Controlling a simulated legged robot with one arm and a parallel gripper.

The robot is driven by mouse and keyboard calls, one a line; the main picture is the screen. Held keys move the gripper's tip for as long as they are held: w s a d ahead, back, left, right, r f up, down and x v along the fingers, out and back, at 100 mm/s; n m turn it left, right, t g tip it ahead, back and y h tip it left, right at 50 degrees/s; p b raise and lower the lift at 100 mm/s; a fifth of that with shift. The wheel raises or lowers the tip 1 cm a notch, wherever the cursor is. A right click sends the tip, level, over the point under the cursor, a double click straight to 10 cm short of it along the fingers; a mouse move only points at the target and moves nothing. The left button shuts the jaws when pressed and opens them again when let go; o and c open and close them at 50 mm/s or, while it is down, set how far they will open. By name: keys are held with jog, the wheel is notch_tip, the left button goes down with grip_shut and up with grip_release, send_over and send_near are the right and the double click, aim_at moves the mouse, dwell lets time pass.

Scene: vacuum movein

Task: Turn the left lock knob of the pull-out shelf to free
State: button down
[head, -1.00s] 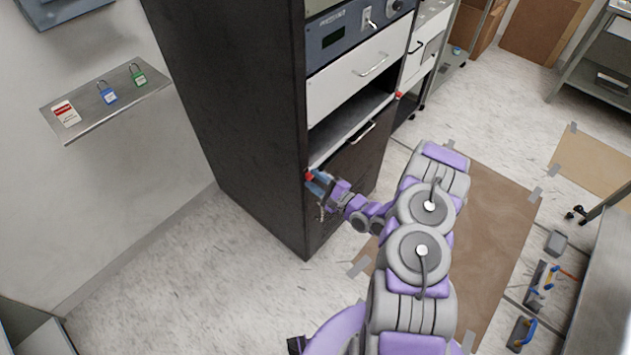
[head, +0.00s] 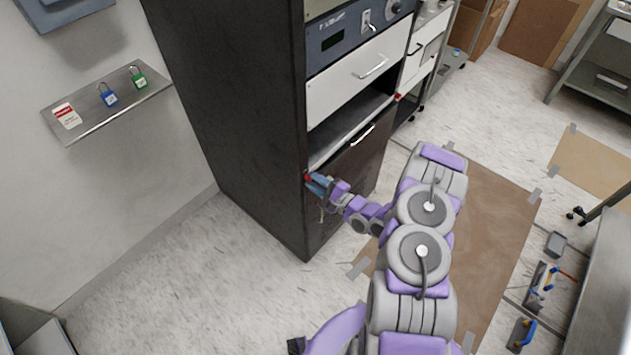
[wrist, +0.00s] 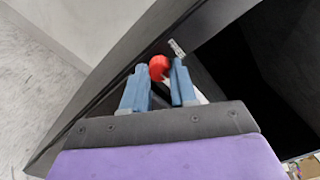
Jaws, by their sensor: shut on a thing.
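The left lock knob (wrist: 158,68) is a red knob on the left front post of the dark cabinet. In the wrist view it sits between the tips of the two blue fingers of my gripper (wrist: 160,82), which is shut on it. In the head view my gripper (head: 319,183) reaches the cabinet's left front edge, and a bit of the red knob (head: 308,177) shows beside the fingertips. The pull-out shelf (head: 340,138) is the light surface in the open bay just right of the knob. A second red knob (head: 397,97) is at the bay's right side.
A white drawer (head: 345,80) with a handle is above the bay, and a dark drawer (head: 355,165) is below it. A wall shelf (head: 110,105) at left holds padlocks and a tag. The floor left of the cabinet is clear.

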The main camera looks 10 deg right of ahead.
jog(key=n+p, duration=0.2)
jog(key=shift+r+n+p, duration=0.15)
jog(key=shift+n+p, duration=0.15)
jog(key=n+p, duration=0.3)
jog(key=n, duration=0.2)
jog(key=shift+s+a+p, duration=0.1)
jog(key=shift+p, duration=0.2)
jog(key=n, duration=0.1)
jog(key=n+p, duration=0.1)
jog(key=n, duration=0.2)
jog(key=shift+f+n+p, duration=0.25)
jog(key=shift+n+p, duration=0.05)
jog(key=shift+n, duration=0.1)
jog(key=n, duration=0.4)
jog(key=shift+f+n+p, duration=0.1)
jog(key=shift+n+p, duration=0.2)
jog(key=shift+n, duration=0.1)
jog(key=c, duration=1.2)
grip_release()
jog(key=shift+o, duration=0.2)
